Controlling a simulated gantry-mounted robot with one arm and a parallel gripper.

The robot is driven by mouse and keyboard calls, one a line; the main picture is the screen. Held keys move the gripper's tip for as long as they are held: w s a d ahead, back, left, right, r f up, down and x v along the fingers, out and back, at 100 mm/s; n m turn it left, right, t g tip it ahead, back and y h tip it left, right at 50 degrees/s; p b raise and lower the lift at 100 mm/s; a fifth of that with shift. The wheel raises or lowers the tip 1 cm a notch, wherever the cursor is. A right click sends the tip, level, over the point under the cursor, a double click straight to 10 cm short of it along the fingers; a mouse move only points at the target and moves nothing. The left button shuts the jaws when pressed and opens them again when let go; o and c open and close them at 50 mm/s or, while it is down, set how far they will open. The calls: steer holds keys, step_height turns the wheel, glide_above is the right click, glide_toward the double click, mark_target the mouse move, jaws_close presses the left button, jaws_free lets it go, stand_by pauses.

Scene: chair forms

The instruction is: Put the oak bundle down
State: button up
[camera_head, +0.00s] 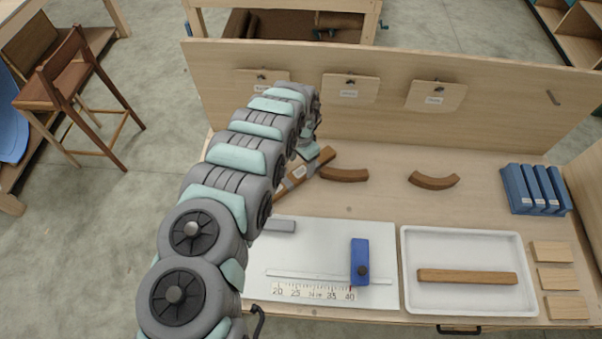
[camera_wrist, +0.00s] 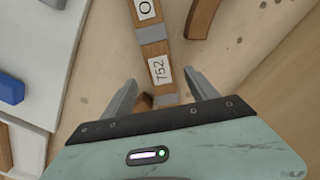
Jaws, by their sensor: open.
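The oak bundle (camera_wrist: 151,45) is a long brown wooden bundle with grey bands and white labels, one reading 752. In the wrist view it runs up from between the spread fingers of my gripper (camera_wrist: 161,90), with a gap on each side. My gripper is open. In the head view the bundle (camera_head: 325,156) lies slanted at the back left of the bench top, beside a curved brown piece (camera_head: 345,175). My gripper (camera_head: 308,150) is over it there, and my arm hides part of the bundle.
Another curved piece (camera_head: 433,181) lies to the right. Blue holders (camera_head: 536,188) stand at the right. In front are a white board (camera_head: 320,240) with a ruler and blue block (camera_head: 360,262), and a white tray (camera_head: 462,237) holding a brown bar. A back panel (camera_head: 480,125) rises behind.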

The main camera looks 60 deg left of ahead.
mark_target(300, 171)
steer(key=shift+a+f, duration=0.1)
steer(key=shift+f, duration=0.8)
steer(key=shift+s+f, duration=0.15)
steer(key=shift+f, duration=1.65)
steer(key=shift+c, duration=0.2)
jaws_close()
